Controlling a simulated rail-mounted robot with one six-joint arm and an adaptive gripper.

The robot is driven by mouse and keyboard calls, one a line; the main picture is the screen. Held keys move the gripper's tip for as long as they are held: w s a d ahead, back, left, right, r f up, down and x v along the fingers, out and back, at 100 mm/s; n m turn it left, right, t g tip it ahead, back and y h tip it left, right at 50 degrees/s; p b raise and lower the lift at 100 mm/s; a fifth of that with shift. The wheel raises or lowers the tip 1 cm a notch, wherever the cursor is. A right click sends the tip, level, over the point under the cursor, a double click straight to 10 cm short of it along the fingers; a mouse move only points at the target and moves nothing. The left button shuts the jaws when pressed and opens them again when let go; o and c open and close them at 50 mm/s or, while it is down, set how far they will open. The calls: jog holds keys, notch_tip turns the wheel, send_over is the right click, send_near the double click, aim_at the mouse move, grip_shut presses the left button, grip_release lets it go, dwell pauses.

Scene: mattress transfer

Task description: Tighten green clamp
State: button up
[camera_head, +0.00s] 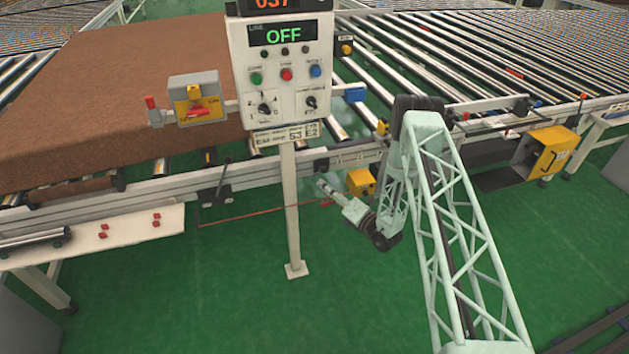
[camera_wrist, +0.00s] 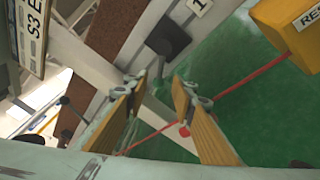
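I cannot make out a green clamp for certain in either view. A dark clamp-like lever (camera_head: 222,182) is fixed to the conveyor's side rail, left of the control post. A dark block (camera_wrist: 168,38) on a pale rail, near a tag marked 1, shows in the wrist view; I cannot tell whether it is the same part. My gripper (camera_head: 322,184) is low in front of the rail, just right of the post, pointing left. In the wrist view my gripper (camera_wrist: 158,90) has its two tan fingers apart, with nothing held between them.
A control box (camera_head: 285,70) reading OFF stands on a white post (camera_head: 291,205) close to my gripper. A yellow box (camera_head: 361,181) sits near my wrist. A brown mattress (camera_head: 110,85) lies on the rollers at left. A red line (camera_head: 255,216) runs below the rail.

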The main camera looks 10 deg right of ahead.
aim_at(314, 175)
jog(key=x, duration=0.7)
jog(key=shift+b, duration=0.45)
jog(key=shift+w, duration=0.15)
jog(key=shift+c, duration=0.5)
jog(key=shift+f, duration=0.1)
grip_shut()
